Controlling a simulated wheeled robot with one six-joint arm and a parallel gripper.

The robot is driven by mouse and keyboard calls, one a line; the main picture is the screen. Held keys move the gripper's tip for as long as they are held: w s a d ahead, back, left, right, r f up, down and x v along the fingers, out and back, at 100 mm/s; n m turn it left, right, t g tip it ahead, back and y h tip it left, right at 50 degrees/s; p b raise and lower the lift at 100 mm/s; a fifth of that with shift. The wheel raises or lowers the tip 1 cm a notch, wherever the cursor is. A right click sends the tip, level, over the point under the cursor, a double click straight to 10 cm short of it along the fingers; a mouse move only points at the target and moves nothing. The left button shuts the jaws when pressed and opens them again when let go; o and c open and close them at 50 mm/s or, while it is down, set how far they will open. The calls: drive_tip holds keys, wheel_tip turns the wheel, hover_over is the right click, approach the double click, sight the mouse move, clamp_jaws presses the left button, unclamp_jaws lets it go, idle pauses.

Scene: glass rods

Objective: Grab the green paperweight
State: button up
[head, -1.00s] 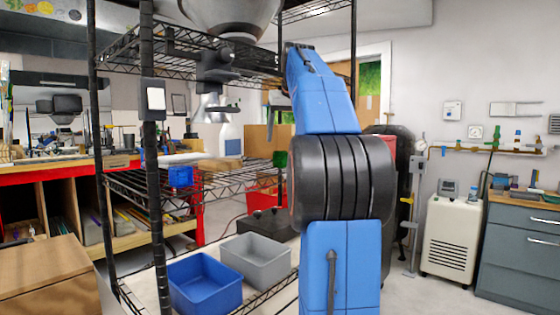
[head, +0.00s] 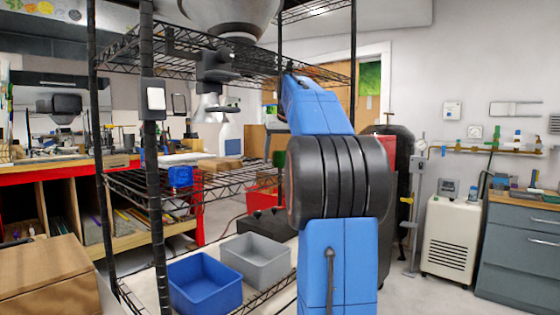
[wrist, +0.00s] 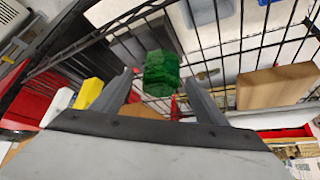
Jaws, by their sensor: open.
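The green paperweight (wrist: 161,73) is a small faceted dark-green block on the wire shelf. In the wrist view it shows between the two fingers of my gripper (wrist: 161,79), toward their tips. My gripper is open, with a finger on each side of the paperweight; I cannot tell whether either touches it. In the head view only part of the paperweight (head: 279,158) shows, at the left edge of my blue arm.
A wooden block (wrist: 276,86) lies on the shelf right of the right finger. A yellow block (wrist: 88,94) shows left of the left finger. A blue item (head: 180,177) sits on the same shelf. A blue bin (head: 205,284) and grey bin (head: 256,260) stand below.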

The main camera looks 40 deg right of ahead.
drive_tip(key=shift+c, duration=0.7)
drive_tip(key=c, duration=1.2)
drive_tip(key=shift+r, duration=0.15)
drive_tip(key=shift+r, duration=1.75)
drive_tip(key=s+a, duration=0.3)
drive_tip(key=s, duration=0.2)
drive_tip(key=s+a, duration=0.3)
drive_tip(key=s, duration=0.2)
drive_tip(key=s+a, duration=0.2)
drive_tip(key=s, duration=0.3)
drive_tip(key=shift+s+a+f, duration=0.1)
drive_tip(key=shift+s+a, duration=0.3)
